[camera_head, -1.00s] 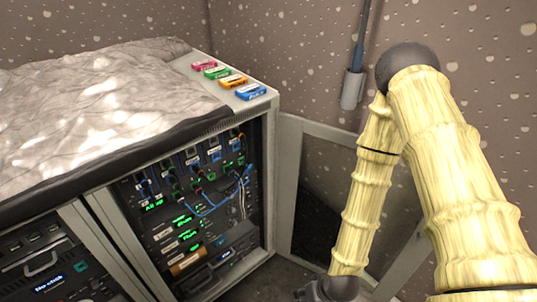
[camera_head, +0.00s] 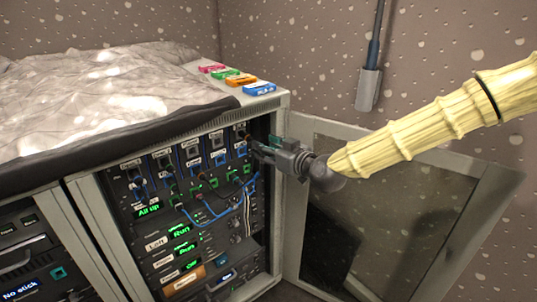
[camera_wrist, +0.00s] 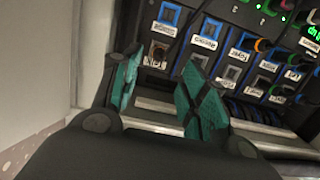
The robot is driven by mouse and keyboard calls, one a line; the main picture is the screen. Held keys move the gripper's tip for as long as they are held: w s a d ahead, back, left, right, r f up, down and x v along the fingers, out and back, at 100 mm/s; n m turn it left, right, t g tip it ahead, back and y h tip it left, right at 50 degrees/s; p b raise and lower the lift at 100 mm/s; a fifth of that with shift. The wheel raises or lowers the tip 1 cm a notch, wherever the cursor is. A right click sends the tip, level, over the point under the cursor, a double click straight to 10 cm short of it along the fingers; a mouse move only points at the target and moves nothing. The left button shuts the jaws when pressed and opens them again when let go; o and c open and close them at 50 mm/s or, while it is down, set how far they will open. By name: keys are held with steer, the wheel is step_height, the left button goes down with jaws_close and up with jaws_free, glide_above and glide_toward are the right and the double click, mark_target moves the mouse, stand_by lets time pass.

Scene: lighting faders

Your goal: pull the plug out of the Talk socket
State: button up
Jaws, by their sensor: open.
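The rack's patch panel (camera_head: 190,165) has rows of labelled sockets, some with plugs and cables in them. I cannot read the Talk label for certain. A top-row socket at the panel's right end (camera_head: 240,131) has something dark and orange-brown at it; I cannot tell whether this is the Talk plug. My gripper (camera_head: 257,150) is at the right edge of the panel, just right of the top rows. In the wrist view my gripper (camera_wrist: 155,82) is open, with teal pads and nothing seen between them. A brownish socket (camera_wrist: 157,50) lies just beyond the fingertips.
Blue cables (camera_head: 215,212) hang across the lower sockets. An open framed door (camera_head: 400,205) stands right of the rack, behind my arm. Coloured labelled blocks (camera_head: 240,78) sit on the rack top, beside a crumpled cover (camera_head: 100,95).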

mark_target(251, 139)
steer(key=shift+b+x, duration=0.75)
steer(key=shift+x, duration=3.8)
steer(key=shift+r, duration=0.15)
jaws_close()
steer(key=shift+s+d, duration=0.15)
steer(key=shift+d, duration=0.05)
steer(key=shift+f+v, duration=0.2)
steer(key=shift+v, duration=0.85)
steer(key=shift+f+v, duration=0.15)
steer(key=shift+v, duration=0.85)
